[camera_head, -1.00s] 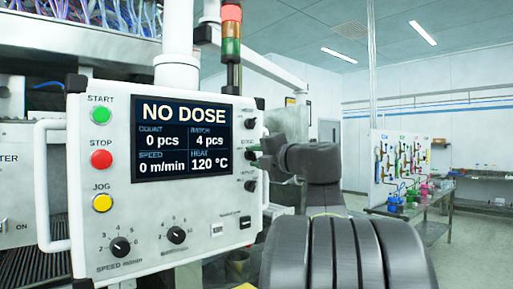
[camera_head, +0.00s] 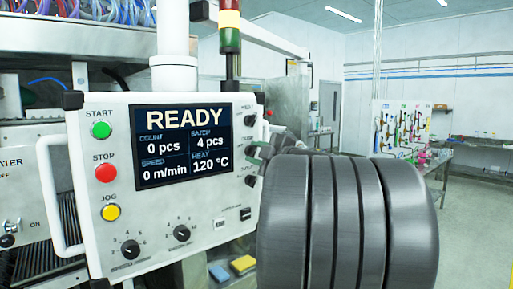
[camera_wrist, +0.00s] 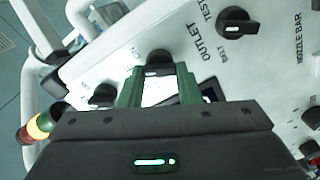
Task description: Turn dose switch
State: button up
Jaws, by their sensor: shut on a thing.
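A white control panel (camera_head: 216,231) fills the left of the head view. Its screen (camera_head: 189,144) reads READY, 0 pcs, batch 4 pcs, 0 m/min and 120 °C. My gripper (camera_head: 257,153) is at the middle of the knob column on the panel's right edge, partly hidden by my arm. In the wrist view its green fingers (camera_wrist: 158,70) are shut on a black knob (camera_wrist: 157,57), the dose switch, one finger on each side. The label of this knob is not readable.
Other black knobs sit close by, such as the upper one (camera_head: 250,120) and lower one (camera_head: 250,181). Start (camera_head: 101,129), stop (camera_head: 105,172) and jog (camera_head: 111,212) buttons are at the left. A signal tower (camera_head: 229,20) stands above. Open floor lies right.

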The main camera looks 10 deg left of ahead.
jog(key=shift+m, duration=0.4)
jog(key=o, duration=1)
jog(key=shift+c, duration=0.2)
jog(key=b+v, duration=0.3)
jog(key=v, duration=1)
jog(key=shift+s+d, duration=0.25)
jog(key=shift+d, duration=0.05)
